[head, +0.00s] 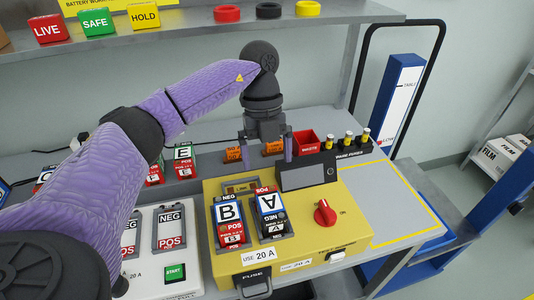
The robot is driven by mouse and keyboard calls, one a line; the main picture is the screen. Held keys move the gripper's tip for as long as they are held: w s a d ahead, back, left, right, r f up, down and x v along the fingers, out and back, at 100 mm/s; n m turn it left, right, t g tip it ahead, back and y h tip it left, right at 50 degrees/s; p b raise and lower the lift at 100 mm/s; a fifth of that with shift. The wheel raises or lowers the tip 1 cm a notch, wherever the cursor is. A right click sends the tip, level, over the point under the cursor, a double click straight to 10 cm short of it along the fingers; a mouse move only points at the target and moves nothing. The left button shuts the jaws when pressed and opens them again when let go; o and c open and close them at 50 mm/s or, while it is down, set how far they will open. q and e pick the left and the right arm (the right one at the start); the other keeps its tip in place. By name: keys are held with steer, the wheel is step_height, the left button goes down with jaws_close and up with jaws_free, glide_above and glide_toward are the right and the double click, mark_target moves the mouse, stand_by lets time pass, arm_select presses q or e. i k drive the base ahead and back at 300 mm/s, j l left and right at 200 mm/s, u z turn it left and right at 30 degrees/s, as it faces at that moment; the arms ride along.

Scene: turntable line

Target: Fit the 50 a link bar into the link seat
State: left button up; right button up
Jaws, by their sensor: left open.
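My left gripper (267,155) is open and points down over the back of the bench, behind the yellow unit. Two small orange bars with dark print lie there; one orange bar (272,148) shows between its fingers, the other orange bar (233,154) just left of the left finger. The print is too small to tell which is the 50 A link bar. I cannot tell whether the fingers touch either bar. A small labelled recess (240,188) at the back left of the yellow unit's top looks like the link seat; its inside is unclear. My right gripper is not in view.
A red waste bin (306,143) and spare fuses (348,138) stand right of my gripper. A shelf (200,34) hangs above.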

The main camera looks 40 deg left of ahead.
mark_target(301, 182)
steer(key=k, duration=1)
